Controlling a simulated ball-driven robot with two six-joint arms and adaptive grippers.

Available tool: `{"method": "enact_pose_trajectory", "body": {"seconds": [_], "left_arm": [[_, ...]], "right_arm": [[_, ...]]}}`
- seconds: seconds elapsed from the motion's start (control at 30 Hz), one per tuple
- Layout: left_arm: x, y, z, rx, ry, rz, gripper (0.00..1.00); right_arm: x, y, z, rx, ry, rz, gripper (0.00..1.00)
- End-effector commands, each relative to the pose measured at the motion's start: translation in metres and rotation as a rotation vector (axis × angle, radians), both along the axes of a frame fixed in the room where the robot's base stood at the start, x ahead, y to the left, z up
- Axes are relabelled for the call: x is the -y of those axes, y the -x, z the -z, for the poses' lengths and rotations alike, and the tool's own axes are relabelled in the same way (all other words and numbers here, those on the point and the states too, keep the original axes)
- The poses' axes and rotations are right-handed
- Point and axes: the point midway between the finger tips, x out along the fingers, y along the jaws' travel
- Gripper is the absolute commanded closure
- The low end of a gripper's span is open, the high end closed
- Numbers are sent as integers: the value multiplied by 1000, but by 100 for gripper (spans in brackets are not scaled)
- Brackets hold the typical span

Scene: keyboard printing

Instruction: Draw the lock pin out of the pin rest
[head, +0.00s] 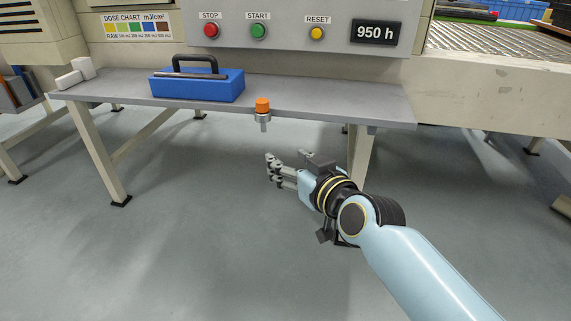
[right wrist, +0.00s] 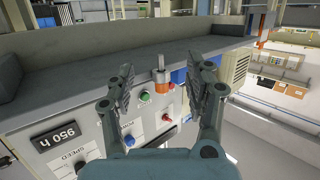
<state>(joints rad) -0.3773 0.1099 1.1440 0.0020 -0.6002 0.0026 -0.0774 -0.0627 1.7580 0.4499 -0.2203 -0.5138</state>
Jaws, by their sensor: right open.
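The lock pin has an orange head (head: 262,104) and stands upright in the pin rest (head: 262,118), a small grey ring at the shelf's front edge. A grey end shows below the ring. In the right wrist view the scene looks turned over, and the orange head (right wrist: 165,85) shows between the fingers with the grey part above it. My right gripper (head: 272,168) is open and empty, below and in front of the shelf edge, apart from the pin. Its two fingers are spread in the right wrist view (right wrist: 160,64). My left gripper is not in view.
The grey shelf (head: 340,98) carries a blue block with a black handle (head: 197,84) and white pieces (head: 75,74) at the left. Above is a panel with stop, start and reset buttons (head: 317,33). A shelf leg (head: 361,155) stands behind my right gripper. The floor below is clear.

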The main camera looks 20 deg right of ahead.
Motion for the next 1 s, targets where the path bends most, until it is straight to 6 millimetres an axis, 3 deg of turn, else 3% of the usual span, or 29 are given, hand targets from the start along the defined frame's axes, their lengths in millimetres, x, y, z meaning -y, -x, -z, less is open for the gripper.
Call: {"method": "enact_pose_trajectory", "body": {"seconds": [0.03, 0.13, 0.3, 0.8, 1.0], "left_arm": [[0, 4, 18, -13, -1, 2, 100], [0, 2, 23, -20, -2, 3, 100], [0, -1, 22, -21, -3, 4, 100], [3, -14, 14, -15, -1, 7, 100], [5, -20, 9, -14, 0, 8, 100]], "right_arm": [[-1, -6, -9, 59, -6, 1, 46], [-2, -14, -47, 155, -9, 2, 46], [-2, -23, -74, 216, -11, 3, 46], [-10, -107, -74, 214, -10, 4, 46], [-12, -122, -74, 213, -10, 4, 46]]}}
